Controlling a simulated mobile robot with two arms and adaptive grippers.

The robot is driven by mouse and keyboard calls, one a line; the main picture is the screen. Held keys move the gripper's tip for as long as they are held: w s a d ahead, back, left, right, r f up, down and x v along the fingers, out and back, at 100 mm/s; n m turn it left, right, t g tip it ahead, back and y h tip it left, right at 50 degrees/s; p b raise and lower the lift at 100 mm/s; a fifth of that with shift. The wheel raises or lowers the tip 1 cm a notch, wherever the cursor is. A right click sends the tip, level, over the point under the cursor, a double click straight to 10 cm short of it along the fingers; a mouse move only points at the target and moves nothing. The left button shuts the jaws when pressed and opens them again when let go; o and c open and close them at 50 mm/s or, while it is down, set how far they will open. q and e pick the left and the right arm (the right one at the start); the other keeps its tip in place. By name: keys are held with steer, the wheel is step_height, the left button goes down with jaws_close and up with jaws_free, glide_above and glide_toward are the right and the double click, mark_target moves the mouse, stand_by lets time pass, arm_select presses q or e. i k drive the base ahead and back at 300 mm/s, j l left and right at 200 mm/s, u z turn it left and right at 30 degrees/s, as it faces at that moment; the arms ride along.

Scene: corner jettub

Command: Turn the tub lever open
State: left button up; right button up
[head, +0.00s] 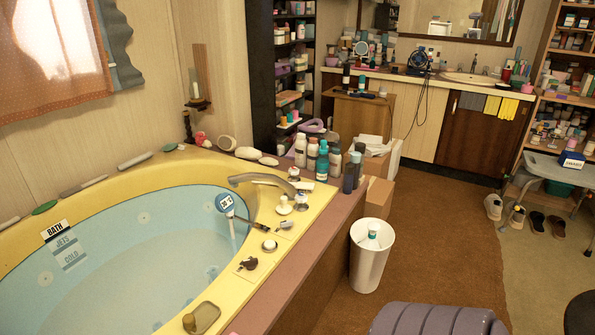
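The yellow corner tub (90,198) fills the left of the head view, with a light blue basin. A grey curved spout (262,181) arches over the rim at its right corner. White knobs (284,205) stand on the ledge below the spout. A thin dark-and-brown handle (252,224) lies across the inner rim. A dark fitting (247,263) sits on a pale plate nearer to me, and a round knob (269,245) is beside it. I cannot tell which fitting is the lever or how it is set. Neither of my grippers is in view.
Several bottles (313,154) crowd the ledge behind the spout. A white bin (370,258) stands on the brown carpet (455,230) beside the tub. A purple-grey ribbed object (435,318) is at the bottom edge. Shoes (537,221) lie at right. The carpet's middle is clear.

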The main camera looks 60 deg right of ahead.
mark_target(285, 225)
steer(key=k+z, duration=0.15)
steer(key=z, duration=0.2)
steer(key=k+z, duration=0.15)
steer(key=z, duration=0.2)
steer(key=k+l+z, duration=0.15)
steer(key=z, duration=0.2)
